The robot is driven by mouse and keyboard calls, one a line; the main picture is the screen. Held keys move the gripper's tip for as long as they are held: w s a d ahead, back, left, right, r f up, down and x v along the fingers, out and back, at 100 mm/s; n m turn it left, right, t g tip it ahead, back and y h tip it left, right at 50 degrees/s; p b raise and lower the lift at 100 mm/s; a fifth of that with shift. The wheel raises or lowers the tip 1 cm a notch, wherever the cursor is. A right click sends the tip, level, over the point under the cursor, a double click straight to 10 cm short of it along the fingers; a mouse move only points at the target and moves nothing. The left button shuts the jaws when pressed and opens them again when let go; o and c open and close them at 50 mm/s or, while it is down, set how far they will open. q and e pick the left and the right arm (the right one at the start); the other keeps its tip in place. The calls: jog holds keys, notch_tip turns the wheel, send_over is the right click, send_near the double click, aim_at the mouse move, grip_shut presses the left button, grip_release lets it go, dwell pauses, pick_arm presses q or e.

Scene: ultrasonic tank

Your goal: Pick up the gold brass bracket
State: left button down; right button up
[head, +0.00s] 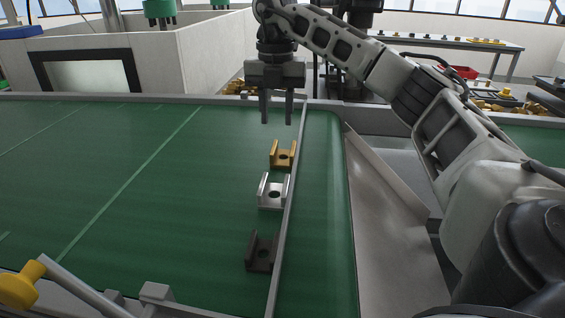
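The gold brass bracket (283,155) is a small U-shaped piece with a hole in its base. It rests on the green belt (130,190), against the left side of a thin metal rail, the farthest in a row of 3 brackets. My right gripper (276,116) points down above and slightly beyond the gold bracket. Its two fingers are apart, with nothing between them. My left gripper does not show in the head view.
A silver bracket (272,191) and a dark bracket (261,252) sit nearer along the rail (287,215). A sloping metal chute (385,215) lies right of the belt. A yellow knob (20,287) is at lower left. The belt's left part is clear.

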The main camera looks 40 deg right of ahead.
aim_at(274, 146)
jog(key=shift+a+f, duration=0.25)
jog(key=shift+f, duration=1.35)
jog(key=shift+a+f, duration=0.2)
jog(key=shift+f, duration=1.4)
grip_shut()
